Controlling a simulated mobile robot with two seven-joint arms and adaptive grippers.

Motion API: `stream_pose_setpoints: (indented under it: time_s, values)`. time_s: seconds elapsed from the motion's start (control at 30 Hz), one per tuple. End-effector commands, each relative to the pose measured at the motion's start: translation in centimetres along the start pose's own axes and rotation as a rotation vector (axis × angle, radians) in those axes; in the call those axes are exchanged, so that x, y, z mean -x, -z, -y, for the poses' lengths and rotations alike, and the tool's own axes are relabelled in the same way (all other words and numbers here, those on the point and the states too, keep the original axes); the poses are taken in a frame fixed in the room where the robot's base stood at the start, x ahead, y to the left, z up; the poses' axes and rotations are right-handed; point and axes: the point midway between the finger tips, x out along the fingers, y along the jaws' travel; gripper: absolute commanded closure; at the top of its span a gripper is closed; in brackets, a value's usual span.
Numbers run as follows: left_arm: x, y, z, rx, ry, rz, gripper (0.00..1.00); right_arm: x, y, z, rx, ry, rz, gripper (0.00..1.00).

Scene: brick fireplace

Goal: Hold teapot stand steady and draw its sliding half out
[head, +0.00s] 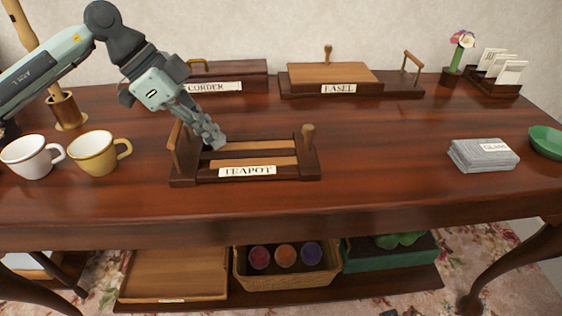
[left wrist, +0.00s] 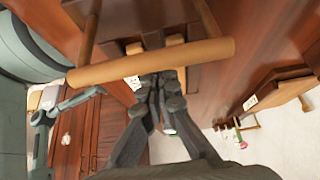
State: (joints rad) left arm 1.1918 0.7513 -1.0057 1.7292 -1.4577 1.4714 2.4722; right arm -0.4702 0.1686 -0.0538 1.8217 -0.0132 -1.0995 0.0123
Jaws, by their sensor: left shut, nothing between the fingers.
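The teapot stand (head: 310,170) is a dark wooden frame with two light slats and a TEAPOT label, on the table near its front edge. A light wooden bar handle (head: 177,147) stands at its left end and a round knob (head: 308,130) at its right end. My left gripper (head: 216,140) is shut and empty, low over the stand's left part, just right of the bar handle. In the left wrist view the bar handle (left wrist: 110,68) crosses close by the shut left fingers (left wrist: 167,95); I cannot tell whether they touch. My right gripper is not in view.
White mug (head: 30,160) and yellow mug (head: 92,155) stand left of the stand. The recorder box (head: 235,72) and easel stand (head: 420,88) are behind it. A grey labelled stack (head: 482,156) and green bowl (head: 549,140) lie right. The table between stand and stack is clear.

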Motion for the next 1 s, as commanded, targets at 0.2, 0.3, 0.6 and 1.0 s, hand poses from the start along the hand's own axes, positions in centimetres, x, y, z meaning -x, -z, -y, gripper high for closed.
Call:
stream_pose_setpoints:
  time_s: [0.2,0.3,0.6,1.0]
  values:
    - [-0.5,-0.3,0.0,0.001,0.0,0.001,1.0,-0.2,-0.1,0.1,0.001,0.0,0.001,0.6]
    - [-0.6,-0.4,0.0,0.001,0.0,0.001,1.0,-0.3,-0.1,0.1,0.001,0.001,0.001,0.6]
    - [-1.1,-0.7,0.0,0.001,0.0,0.001,1.0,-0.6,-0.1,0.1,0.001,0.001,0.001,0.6]
    - [-1.8,-1.1,0.0,0.0,0.0,0.001,1.0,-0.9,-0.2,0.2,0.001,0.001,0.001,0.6]
